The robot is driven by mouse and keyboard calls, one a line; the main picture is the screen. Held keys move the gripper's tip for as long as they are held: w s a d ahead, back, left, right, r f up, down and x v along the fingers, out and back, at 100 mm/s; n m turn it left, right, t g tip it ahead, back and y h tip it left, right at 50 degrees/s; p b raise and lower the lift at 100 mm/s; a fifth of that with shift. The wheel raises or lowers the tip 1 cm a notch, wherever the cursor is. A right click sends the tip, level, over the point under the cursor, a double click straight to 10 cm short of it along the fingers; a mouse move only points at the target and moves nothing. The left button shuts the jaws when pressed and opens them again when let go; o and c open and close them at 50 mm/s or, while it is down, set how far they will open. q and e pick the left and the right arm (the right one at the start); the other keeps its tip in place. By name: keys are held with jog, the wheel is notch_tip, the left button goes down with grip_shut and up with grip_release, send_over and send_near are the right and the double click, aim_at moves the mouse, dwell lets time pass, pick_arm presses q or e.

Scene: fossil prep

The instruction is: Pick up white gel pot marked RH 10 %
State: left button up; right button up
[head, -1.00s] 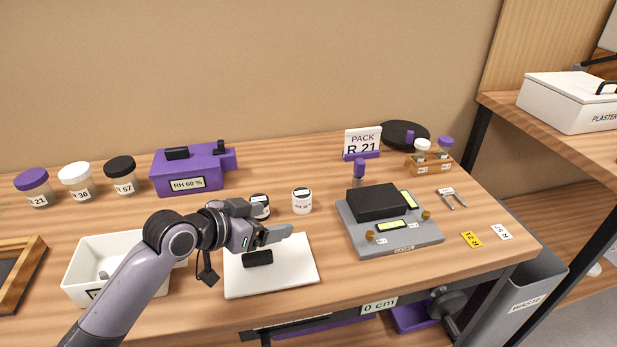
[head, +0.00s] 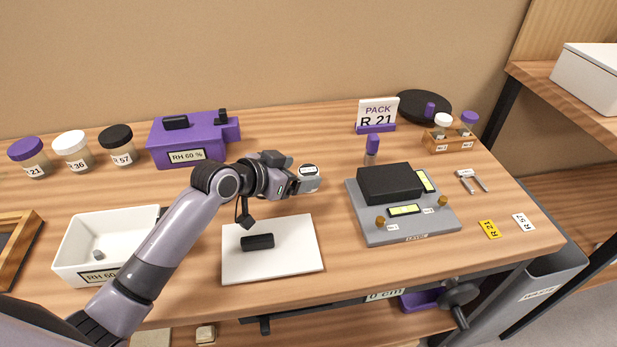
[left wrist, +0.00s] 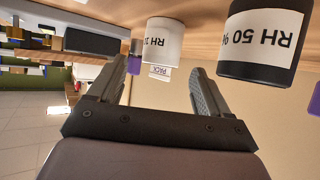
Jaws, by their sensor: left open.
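The white pot (head: 309,171) stands on the bench at the fingertips of my left gripper (head: 304,184), which partly hides it. In the left wrist view, which is upside down, the white pot (left wrist: 164,40) appears between the two fingers, just past their tips. Its label starts with RH; I cannot read the number surely. My left gripper (left wrist: 163,72) is open and empty. A dark pot marked RH 50 (left wrist: 262,42) stands close beside it, outside the right-hand finger in that view. My right gripper is not in view.
A white slab (head: 288,278) with a black block lies in front. A white bin (head: 75,258) is at left, a purple RH 60 % box (head: 185,140) behind. A grey device (head: 440,222) stands to the right. Several lidded jars (head: 75,152) stand at back left.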

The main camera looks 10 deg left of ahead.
pick_arm(q)
jog(key=shift+x, duration=0.95)
jog(key=c, duration=1.2)
jog(key=shift+o, duration=0.2)
jog(key=shift+r, duration=0.15)
